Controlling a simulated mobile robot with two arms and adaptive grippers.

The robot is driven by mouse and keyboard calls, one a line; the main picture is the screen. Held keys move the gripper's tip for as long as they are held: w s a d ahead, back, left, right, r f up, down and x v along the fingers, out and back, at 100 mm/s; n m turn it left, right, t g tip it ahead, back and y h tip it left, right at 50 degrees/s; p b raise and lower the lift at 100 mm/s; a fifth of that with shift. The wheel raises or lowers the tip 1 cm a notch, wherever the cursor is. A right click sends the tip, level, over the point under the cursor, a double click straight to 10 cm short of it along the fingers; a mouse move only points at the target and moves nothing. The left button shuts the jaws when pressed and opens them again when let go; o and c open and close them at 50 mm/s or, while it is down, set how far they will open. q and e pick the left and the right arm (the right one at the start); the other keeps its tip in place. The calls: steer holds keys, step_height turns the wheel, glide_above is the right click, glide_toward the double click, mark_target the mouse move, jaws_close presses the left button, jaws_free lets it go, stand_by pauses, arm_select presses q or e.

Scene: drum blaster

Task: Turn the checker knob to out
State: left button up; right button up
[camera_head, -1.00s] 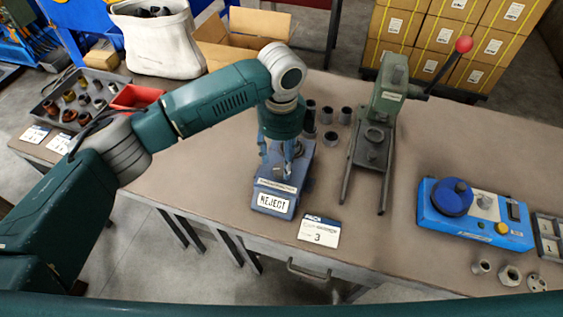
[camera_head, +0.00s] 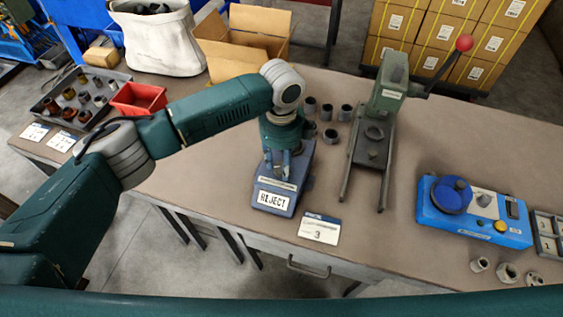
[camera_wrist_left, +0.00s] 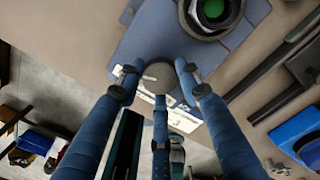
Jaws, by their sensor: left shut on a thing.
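The checker (camera_head: 277,199) is a blue box on the bench with a white plate reading REJECT on its front. My left gripper (camera_head: 285,172) points down onto it, hiding most of its top. In the left wrist view, the gripper's blue fingers (camera_wrist_left: 160,84) close around a round grey knob (camera_wrist_left: 160,74) on the blue checker face. The gripper is shut on this knob. Behind the knob, a metal ring with a green centre (camera_wrist_left: 212,10) sits on the checker. Any knob markings are hidden or too small to read. My right gripper is not in view.
A green press (camera_head: 387,100) with a red-balled lever stands right of the checker. Several dark cylinders (camera_head: 326,113) stand between them. A card marked 3 (camera_head: 320,229) lies in front. A blue device (camera_head: 474,212) is farther right; a red bin (camera_head: 138,98) is left.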

arm_select(q)
steer(key=shift+r, duration=0.1)
steer(key=shift+n+p, duration=0.4)
steer(key=shift+p, duration=0.15)
steer(key=n+p, duration=0.4)
steer(key=p, duration=0.1)
steer(key=shift+r+n, duration=0.15)
steer(key=shift+n, duration=0.25)
steer(key=n+p, duration=0.3)
steer(key=n, duration=0.1)
steer(key=shift+p, duration=0.4)
steer(key=shift+n+p, duration=1.2)
steer(key=shift+n, duration=0.8)
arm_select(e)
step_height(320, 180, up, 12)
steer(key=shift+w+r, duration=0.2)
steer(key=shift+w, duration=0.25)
arm_select(q)
steer(key=shift+w+f, duration=0.1)
steer(key=shift+f, duration=0.1)
steer(key=o, duration=1.1)
steer(key=shift+o, duration=0.2)
